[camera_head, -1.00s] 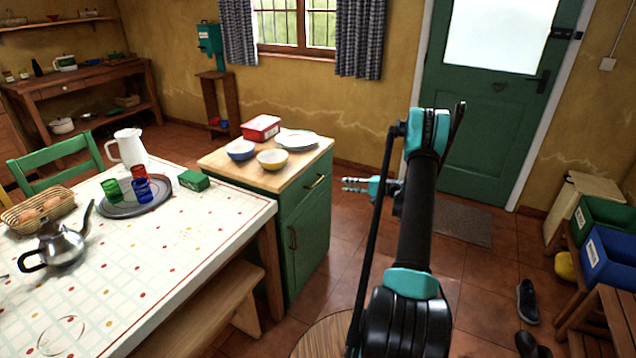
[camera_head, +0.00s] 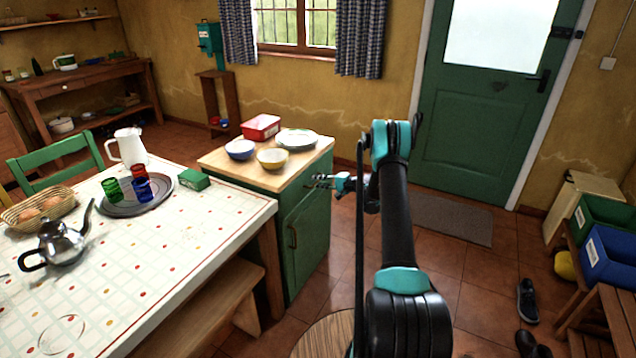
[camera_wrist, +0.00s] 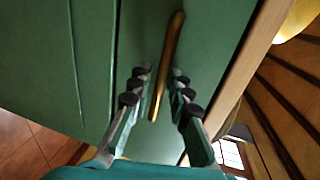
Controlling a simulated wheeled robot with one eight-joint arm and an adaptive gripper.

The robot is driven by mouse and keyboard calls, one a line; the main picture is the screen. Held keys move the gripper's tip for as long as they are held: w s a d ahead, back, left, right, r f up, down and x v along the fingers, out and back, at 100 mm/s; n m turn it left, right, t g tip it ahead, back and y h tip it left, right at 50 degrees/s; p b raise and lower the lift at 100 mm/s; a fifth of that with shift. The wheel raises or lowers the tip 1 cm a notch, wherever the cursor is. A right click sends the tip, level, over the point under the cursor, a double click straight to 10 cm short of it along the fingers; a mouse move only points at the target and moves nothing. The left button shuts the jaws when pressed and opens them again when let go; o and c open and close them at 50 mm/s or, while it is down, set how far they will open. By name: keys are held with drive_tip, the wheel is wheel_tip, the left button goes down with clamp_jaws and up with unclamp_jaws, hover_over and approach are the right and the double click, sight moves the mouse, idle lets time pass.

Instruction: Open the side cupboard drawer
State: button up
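The side cupboard (camera_head: 303,238) is green with a light wooden top and stands at the end of the table. Its drawer front (camera_wrist: 200,50) fills part of the wrist view and looks closed. The brass drawer handle (camera_wrist: 168,62) runs between the fingers of my gripper (camera_wrist: 158,93) in that view. My gripper is open, with a finger on each side of the handle and gaps between.
The table (camera_head: 190,235) and bench (camera_head: 215,305) are to the left.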

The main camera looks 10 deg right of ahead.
drive_tip(key=shift+c, duration=0.2)
clamp_jaws()
idle(0.3)
